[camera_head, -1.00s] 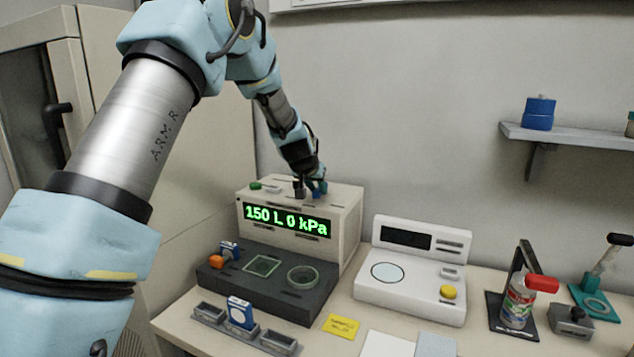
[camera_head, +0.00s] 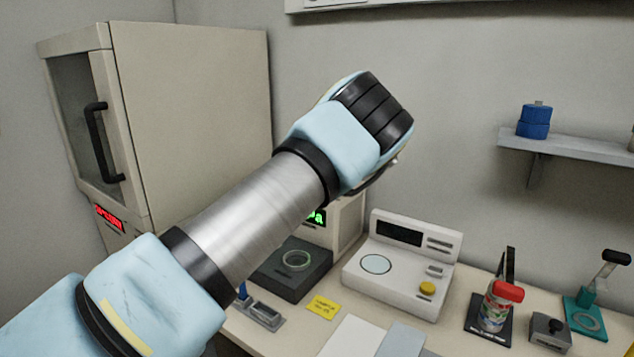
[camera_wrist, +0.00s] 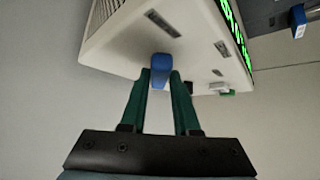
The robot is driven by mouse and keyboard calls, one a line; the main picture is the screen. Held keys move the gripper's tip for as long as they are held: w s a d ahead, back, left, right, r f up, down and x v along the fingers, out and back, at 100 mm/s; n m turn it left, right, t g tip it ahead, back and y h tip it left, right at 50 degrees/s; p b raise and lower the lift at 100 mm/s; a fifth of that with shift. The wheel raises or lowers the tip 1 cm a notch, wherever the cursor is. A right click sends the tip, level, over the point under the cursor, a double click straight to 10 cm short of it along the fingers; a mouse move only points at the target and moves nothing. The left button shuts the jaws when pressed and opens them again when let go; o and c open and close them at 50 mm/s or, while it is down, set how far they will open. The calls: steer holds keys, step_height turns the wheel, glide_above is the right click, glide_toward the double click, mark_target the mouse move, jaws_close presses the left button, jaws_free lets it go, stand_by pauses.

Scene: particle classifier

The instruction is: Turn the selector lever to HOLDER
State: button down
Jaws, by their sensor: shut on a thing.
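In the wrist view my gripper (camera_wrist: 160,80) has two green fingers. They are shut on a blue lever (camera_wrist: 161,62), which stands on the top face of the beige particle classifier (camera_wrist: 128,42). Several small dark label plates lie on that face around the lever; their words are too small to read, so I cannot tell which position the lever points to. In the head view my arm hides the gripper, the lever and most of the classifier. Part of its beige side (camera_head: 348,222) and a bit of its green display (camera_head: 316,216) show below my arm.
A white instrument (camera_head: 400,265) with a yellow button stands right of the classifier. A spray can (camera_head: 494,312), a black stand and a teal tool (camera_head: 585,318) are further right. A beige cabinet (camera_head: 195,120) stands at the left. A wall shelf (camera_head: 560,145) holds blue containers.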

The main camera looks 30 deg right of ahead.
steer(key=shift+s+d+f, duration=0.1)
stand_by(0.4)
steer(key=c, duration=0.6)
jaws_free()
steer(key=shift+c, duration=0.2)
steer(key=b+v, duration=0.4)
steer(key=v, duration=0.6)
steer(key=shift+s+r+b, duration=0.25)
steer(key=shift+r+b, duration=0.05)
steer(key=shift+b, duration=0.05)
